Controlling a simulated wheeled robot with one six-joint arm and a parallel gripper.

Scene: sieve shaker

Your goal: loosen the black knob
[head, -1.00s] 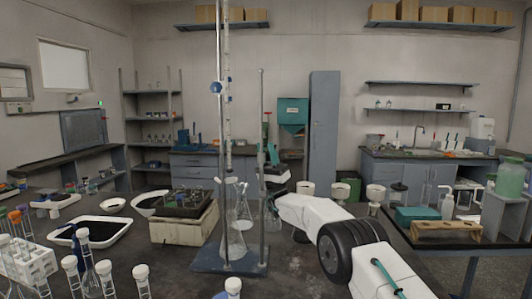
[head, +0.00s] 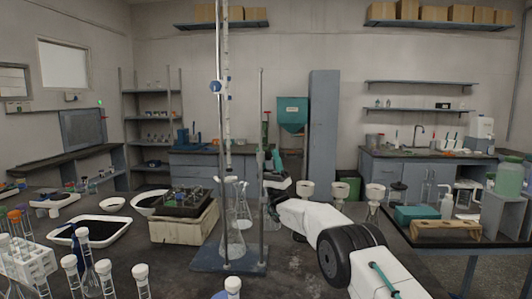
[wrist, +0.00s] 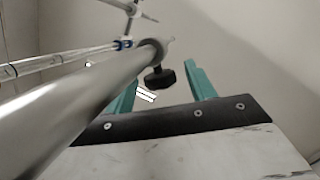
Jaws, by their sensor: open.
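In the wrist view a black knob (wrist: 159,78) sticks out below the end of a thick silver rod (wrist: 85,120). In the picture it lies between the two teal fingers of my gripper (wrist: 163,72). The right finger stands clear of the knob; the left finger is partly hidden behind the rod. The fingers are apart and hold nothing. How far the knob is from the fingertips in depth, I cannot tell. In the head view my gripper (head: 271,158) is beside the thin upright rod (head: 262,110) of the stand; the knob is not discernible there.
The stand's blue base (head: 230,262) carries a tall glass burette and flasks (head: 232,240). A pale box with a dark top (head: 185,225) is left of it. Several white-capped tubes (head: 142,280) fill the front left.

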